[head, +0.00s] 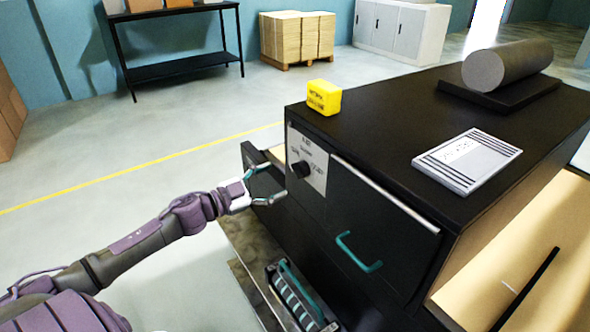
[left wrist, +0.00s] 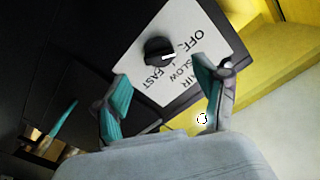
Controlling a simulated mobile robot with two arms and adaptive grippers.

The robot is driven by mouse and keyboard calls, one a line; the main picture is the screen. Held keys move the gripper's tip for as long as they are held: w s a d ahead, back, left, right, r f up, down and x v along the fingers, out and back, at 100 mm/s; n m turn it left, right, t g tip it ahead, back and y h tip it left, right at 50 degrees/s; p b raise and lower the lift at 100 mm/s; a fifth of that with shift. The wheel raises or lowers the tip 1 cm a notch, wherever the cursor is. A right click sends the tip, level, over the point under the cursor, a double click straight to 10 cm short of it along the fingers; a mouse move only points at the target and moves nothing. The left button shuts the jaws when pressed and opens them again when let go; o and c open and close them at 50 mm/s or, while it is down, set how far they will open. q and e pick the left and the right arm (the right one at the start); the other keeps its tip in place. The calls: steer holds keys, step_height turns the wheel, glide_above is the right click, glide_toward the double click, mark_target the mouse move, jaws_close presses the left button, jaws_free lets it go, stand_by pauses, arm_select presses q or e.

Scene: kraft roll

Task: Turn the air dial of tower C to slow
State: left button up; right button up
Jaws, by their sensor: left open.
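The air dial (head: 302,168) is a round black knob on a pale label plate (head: 318,176) on the black cabinet's front. In the left wrist view the dial (left wrist: 156,48) lies ahead of the fingers, with OFF, SLOW and FAST printed around it. Its white mark is on the side toward OFF and SLOW; I cannot tell exactly which it points at. My left gripper (head: 262,186) is open, its teal-padded fingers (left wrist: 161,70) apart and empty, short of the dial. No tower letter is readable. My right gripper is out of view.
A yellow block (head: 324,97), a label card (head: 467,160) and a grey roll (head: 507,65) sit on the cabinet top (head: 390,122). A teal handle (head: 358,252) sticks out below right of the dial. A ribbed teal part (head: 292,297) lies low in front. Floor at left is clear.

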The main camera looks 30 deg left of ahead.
mark_target(294, 173)
arm_select(q)
steer(key=p+x, duration=0.1)
steer(key=x, duration=0.5)
steer(key=shift+r+p, duration=0.15)
steer(key=shift+p, duration=0.2)
steer(key=shift+w+d, duration=0.3)
steer(key=shift+w, duration=0.15)
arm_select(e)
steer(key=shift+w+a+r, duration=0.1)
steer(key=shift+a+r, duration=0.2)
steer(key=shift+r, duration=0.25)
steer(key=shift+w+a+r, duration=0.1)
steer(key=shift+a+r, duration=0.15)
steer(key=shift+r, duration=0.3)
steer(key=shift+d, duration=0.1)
arm_select(q)
steer(key=shift+c, duration=0.5)
steer(key=c, duration=1)
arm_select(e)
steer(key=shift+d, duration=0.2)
